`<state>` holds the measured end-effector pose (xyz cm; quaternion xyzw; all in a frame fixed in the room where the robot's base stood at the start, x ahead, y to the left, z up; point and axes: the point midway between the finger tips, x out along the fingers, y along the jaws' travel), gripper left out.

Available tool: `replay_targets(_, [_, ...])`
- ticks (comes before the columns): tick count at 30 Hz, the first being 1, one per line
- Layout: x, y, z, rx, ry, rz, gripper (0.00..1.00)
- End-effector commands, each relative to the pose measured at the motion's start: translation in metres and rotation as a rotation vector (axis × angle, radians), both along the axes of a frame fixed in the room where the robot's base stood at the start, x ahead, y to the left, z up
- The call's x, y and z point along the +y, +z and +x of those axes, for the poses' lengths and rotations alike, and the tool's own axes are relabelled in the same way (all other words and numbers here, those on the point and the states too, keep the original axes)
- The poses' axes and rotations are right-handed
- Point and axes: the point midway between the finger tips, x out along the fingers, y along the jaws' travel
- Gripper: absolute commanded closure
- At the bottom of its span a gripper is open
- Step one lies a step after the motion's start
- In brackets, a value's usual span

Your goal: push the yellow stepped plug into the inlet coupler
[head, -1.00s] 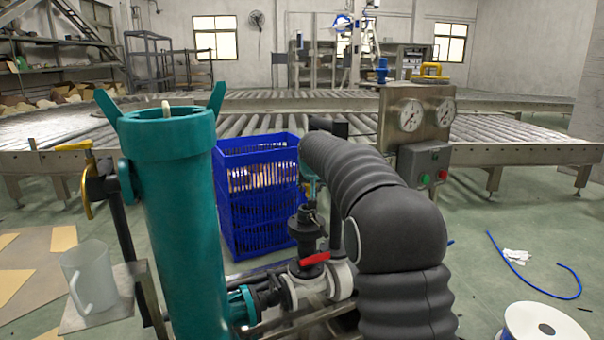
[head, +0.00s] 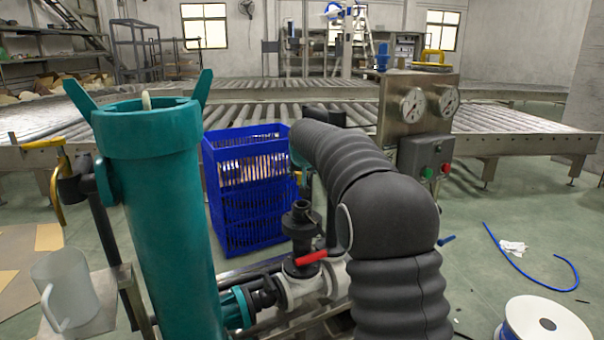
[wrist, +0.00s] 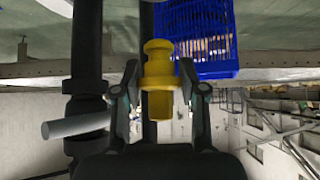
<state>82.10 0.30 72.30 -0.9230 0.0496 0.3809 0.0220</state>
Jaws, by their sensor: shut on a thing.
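The yellow stepped plug (wrist: 158,52) is between the two fingers of my gripper (wrist: 159,78) in the wrist view, with its flanged knob end above the fingertips. My gripper is shut on it. In the head view my dark sleeved arm hides the gripper and plug. A black upright fitting (head: 300,222), which may be the inlet coupler, stands above a white valve body with a red handle (head: 311,257). I cannot tell how far the plug is from it. Dark vertical pipes (wrist: 88,45) pass left of and behind the plug in the wrist view.
A tall teal housing (head: 160,210) stands on the left, beside a yellow-handled valve (head: 57,185) and a clear mug (head: 62,290). A blue crate (head: 250,225) is behind. A gauge panel (head: 395,125) is at right, with a hose spool (head: 545,322) on the floor.

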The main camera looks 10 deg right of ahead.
Motion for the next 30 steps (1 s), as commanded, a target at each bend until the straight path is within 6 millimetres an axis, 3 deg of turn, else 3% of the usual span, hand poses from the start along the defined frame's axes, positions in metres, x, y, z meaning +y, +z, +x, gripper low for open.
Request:
replay_targets(15, [-0.002,-0.045,0.0,0.0,-0.003,0.0,0.82])
replay_targets(30, [-0.002,-0.051,0.0,0.0,-0.002,-0.001,0.82])
